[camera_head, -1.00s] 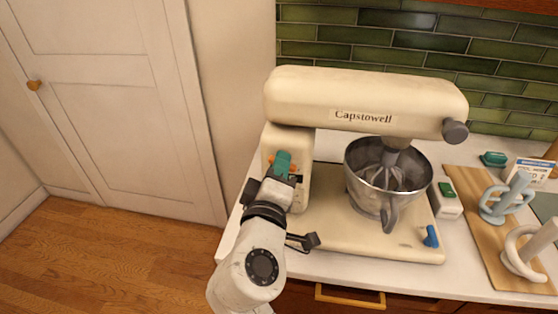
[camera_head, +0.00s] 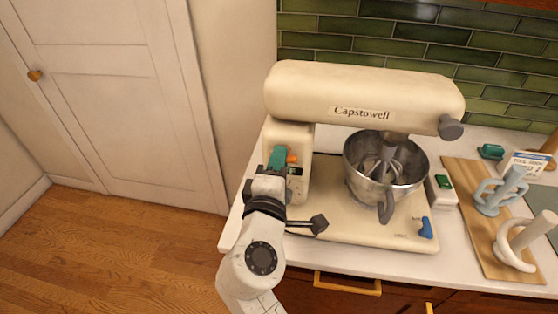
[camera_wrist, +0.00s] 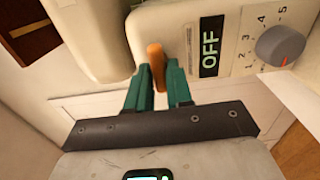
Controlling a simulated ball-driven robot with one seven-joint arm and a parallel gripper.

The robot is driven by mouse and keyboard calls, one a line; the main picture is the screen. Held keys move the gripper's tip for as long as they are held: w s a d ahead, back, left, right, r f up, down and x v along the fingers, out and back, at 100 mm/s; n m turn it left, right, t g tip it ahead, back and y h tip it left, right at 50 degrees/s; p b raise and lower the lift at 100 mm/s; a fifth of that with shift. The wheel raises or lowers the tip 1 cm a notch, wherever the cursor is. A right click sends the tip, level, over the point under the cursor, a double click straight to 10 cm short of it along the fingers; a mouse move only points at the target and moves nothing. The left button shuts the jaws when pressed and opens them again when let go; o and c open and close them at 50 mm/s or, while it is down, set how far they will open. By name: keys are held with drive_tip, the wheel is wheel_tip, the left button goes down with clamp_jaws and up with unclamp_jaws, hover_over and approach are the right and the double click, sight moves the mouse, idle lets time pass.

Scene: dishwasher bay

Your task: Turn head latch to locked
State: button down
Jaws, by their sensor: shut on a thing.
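A cream stand mixer (camera_head: 365,97) stands on the white counter with its head level over a steel bowl (camera_head: 360,185). An orange lever (camera_head: 292,157) sits on the side of its column; in the wrist view the lever (camera_wrist: 156,66) points up beside a black OFF label (camera_wrist: 211,46). My gripper (camera_head: 278,157), with green fingers, is at the column. In the wrist view its fingers (camera_wrist: 158,82) are on both sides of the lever, shut on it. A blue lever (camera_head: 426,228) is at the front right of the mixer base. No label names either lever as the head latch.
A grey speed dial (camera_wrist: 279,46) with numbers is right of the OFF label. A wooden board (camera_head: 487,221) with mixer attachments lies on the right. A green-topped box (camera_head: 443,189) stands beside the bowl. Open floor (camera_head: 120,245) lies to the left.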

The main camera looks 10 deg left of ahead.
drive_tip(key=shift+a+f, duration=0.1)
drive_tip(key=c, duration=1.1)
unclamp_jaws()
drive_tip(key=s+b, duration=0.2)
drive_tip(key=s, duration=0.9)
drive_tip(key=shift+a, duration=0.15)
drive_tip(key=s+d+f+m+g+h, duration=0.15)
drive_tip(key=d+f+m+g, duration=0.35)
drive_tip(key=d+f, duration=0.5)
drive_tip(key=s+d+f+m+g+h, duration=0.15)
drive_tip(key=d+f+m+g, duration=0.3)
drive_tip(key=d+f, duration=0.6)
drive_tip(key=s+d+f+m+g+y, duration=0.1)
drive_tip(key=s+d+f+m+g, duration=0.2)
drive_tip(key=s+d, duration=0.3)
drive_tip(key=s+d+f+m+g+y, duration=0.2)
drive_tip(key=s+d+f+m+g, duration=0.2)
drive_tip(key=s, duration=1)
drive_tip(key=d+f+m, duration=0.2)
drive_tip(key=d, duration=0.1)
drive_tip(key=shift+s+d, duration=0.2)
drive_tip(key=shift+d, duration=0.1)
